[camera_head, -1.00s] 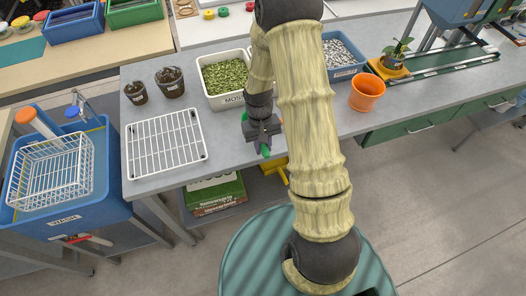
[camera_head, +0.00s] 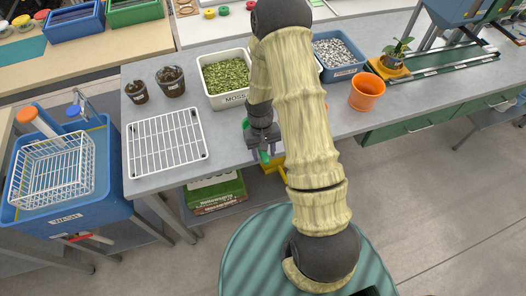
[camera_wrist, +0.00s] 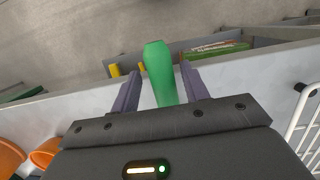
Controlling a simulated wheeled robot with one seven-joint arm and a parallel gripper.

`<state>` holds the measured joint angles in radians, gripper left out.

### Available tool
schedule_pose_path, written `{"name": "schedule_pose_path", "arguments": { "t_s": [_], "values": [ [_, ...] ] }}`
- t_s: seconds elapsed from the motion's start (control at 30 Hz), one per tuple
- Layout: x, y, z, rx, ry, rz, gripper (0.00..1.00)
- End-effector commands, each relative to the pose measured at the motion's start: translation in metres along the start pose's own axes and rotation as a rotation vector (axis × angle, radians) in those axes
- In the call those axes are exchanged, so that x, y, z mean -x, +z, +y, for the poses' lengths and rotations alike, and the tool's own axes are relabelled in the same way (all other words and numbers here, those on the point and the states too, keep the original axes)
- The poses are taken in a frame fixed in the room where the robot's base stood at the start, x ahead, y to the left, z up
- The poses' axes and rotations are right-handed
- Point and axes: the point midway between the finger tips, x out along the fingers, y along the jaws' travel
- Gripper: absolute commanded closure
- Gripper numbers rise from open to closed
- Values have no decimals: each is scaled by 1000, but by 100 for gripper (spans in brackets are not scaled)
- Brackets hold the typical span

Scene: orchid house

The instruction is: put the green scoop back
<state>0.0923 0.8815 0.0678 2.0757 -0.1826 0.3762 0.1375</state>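The green scoop (camera_head: 264,156) is in my gripper (camera_head: 263,143), just off the front edge of the grey bench. Green shows on both sides of the gripper in the head view. In the wrist view, the green scoop (camera_wrist: 159,72) stands between the two dark fingers (camera_wrist: 161,80) and points away from the camera. Narrow gaps seem to show beside it there, but it has kept its place in the gripper. The moss tray (camera_head: 213,101), white with green moss, stands on the bench behind the gripper, partly near my arm.
A white wire rack (camera_head: 165,142) lies left of the gripper, with two dark pots (camera_head: 170,82) behind it. An orange pot (camera_head: 366,91) and a blue gravel tray (camera_head: 337,61) stand right. A yellow object (camera_head: 272,164) and a green box (camera_head: 215,190) are below the bench top.

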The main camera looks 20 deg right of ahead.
Motion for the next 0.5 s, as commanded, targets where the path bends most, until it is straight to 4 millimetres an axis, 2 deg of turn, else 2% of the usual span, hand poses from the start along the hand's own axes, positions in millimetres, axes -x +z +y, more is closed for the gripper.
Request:
{"name": "schedule_pose_path", "arguments": {
  "t_s": [0.3, 0.5],
  "values": [
    [6, 0, -2, 5, 1, 1, 55],
    [28, -1, -2, 4, 0, 5, 55]
  ]
}}
